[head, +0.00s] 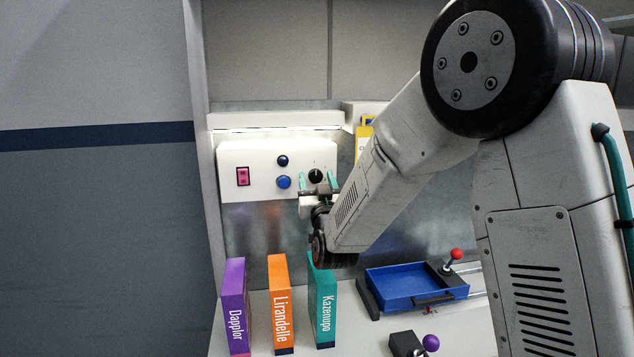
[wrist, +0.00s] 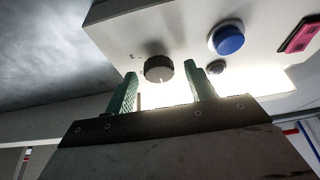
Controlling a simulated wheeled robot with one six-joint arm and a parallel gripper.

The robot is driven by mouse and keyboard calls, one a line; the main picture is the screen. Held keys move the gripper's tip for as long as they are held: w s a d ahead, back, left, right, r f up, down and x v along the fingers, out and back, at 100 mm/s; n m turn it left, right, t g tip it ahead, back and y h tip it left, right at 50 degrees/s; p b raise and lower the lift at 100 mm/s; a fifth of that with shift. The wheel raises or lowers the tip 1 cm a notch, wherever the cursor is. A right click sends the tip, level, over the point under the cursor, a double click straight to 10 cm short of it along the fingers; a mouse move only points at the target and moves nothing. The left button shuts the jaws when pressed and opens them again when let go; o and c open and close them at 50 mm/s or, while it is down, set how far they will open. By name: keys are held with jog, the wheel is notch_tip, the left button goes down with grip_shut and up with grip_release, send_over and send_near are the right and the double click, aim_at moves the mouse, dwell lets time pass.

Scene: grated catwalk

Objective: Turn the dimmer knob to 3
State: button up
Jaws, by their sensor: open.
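The dimmer knob (head: 316,176) is a small round black knob on the right part of a white control panel (head: 262,158). In the wrist view the knob (wrist: 158,69) shows dark, with small scale marks on the panel beside it, too small to read for certain. My gripper (head: 331,180) is at the panel in front of the knob. In the wrist view my gripper (wrist: 160,82) has its two green fingers apart, one on each side of the knob, with gaps between. The knob's pointer setting cannot be read.
Below stand purple (head: 235,305), orange (head: 280,305) and teal (head: 322,305) books. A blue tray (head: 400,284) and a red-topped lever (head: 456,254) are at right.

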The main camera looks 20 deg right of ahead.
jog(key=c, duration=1)
jog(key=shift+m, duration=0.4)
jog(key=m+h, duration=0.2)
jog(key=m, duration=0.1)
jog(key=m+g+h, duration=0.1)
jog(key=m, duration=0.2)
jog(key=shift+a+m+h, duration=0.2)
jog(key=shift+m+h, duration=0.2)
jog(key=m+g+h, duration=0.1)
jog(key=m, duration=0.2)
jog(key=m+g+h, duration=0.1)
jog(key=m, duration=0.3)
jog(key=shift+r+g, duration=0.15)
jog(key=shift+g, duration=0.15)
jog(key=m+g, duration=0.1)
jog(key=m, duration=0.2)
jog(key=m+g, duration=0.1)
jog(key=m, duration=0.3)
jog(key=shift+a+r+m+g, duration=0.1)
jog(key=shift+r+m+g, duration=0.05)
jog(key=shift+m+g, duration=0.2)
jog(key=m+g, duration=0.1)
jog(key=m, duration=0.1)
jog(key=m+g+y, duration=0.1)
jog(key=m, duration=0.2)
jog(key=shift+r, duration=0.1)
